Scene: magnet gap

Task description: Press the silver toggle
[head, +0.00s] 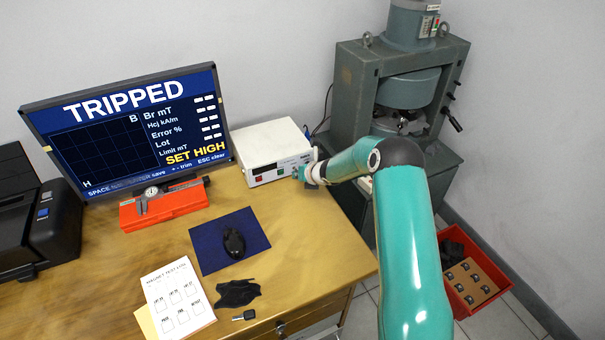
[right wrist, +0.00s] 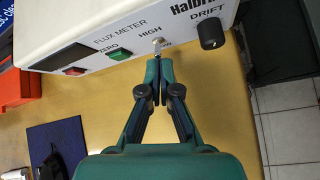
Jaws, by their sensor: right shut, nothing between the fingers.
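The silver toggle (right wrist: 158,42) is on the front panel of the white flux meter (head: 272,150), beside the word HIGH. In the right wrist view the same flux meter (right wrist: 95,45) fills the top, with a green button (right wrist: 120,54) left of the toggle and a black DRIFT knob (right wrist: 211,33) right of it. My right gripper (right wrist: 159,62) is shut and empty, its tips right at the toggle; I cannot tell whether they touch it. In the head view my right gripper (head: 299,173) is at the meter's right front and hides the toggle. My left gripper is not in view.
A monitor (head: 130,130) reads TRIPPED and SET HIGH. An orange case (head: 165,207) with a gauge, a mouse (head: 234,243) on a blue mat (head: 205,255) and a paper card (head: 180,300) lie on the desk. A grey-green machine (head: 355,90) stands behind my right arm.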

